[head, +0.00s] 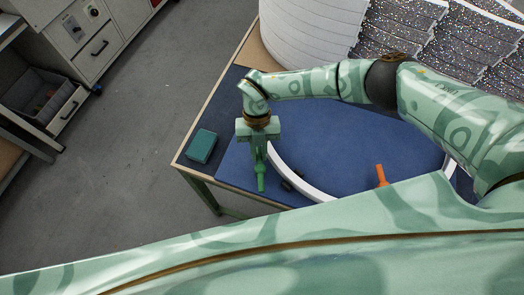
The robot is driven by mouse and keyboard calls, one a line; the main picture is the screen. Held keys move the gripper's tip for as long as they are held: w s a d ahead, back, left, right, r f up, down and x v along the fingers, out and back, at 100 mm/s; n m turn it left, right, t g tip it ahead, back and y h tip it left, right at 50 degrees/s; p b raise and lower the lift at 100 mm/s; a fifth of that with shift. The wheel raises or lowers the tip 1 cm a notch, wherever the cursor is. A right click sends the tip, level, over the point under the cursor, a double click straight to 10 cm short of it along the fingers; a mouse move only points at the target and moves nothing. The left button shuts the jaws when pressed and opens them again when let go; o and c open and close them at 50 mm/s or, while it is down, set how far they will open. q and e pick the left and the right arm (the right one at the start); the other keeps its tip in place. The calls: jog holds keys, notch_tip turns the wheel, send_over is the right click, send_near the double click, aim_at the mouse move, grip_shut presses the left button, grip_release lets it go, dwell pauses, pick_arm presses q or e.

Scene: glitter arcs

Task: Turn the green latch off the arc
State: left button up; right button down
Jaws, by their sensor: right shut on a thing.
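My right gripper (259,158) reaches down over the blue mat (330,130) on the table and is shut on the green latch (261,182). The latch's lower end shows below the fingers; its upper part is hidden by them. The white arc (284,172) curves just to the right of the latch, and part of it is hidden by my body. I cannot tell whether the latch touches the arc. My left gripper is not in view.
An orange latch (381,176) stands farther right. A teal box (201,146) lies at the table's left side. A large white drum (312,35) and glittery sheets (395,30) are behind my arm. Grey floor lies left of the table.

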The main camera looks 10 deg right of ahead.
jog(key=shift+w+a+n+h+b, duration=0.1)
jog(key=shift+a+n+h+b, duration=0.2)
jog(key=shift+n, duration=0.5)
jog(key=c, duration=1.4)
grip_release()
jog(key=v, duration=1.6)
jog(key=shift+a+r, duration=0.1)
jog(key=shift+r, duration=0.1)
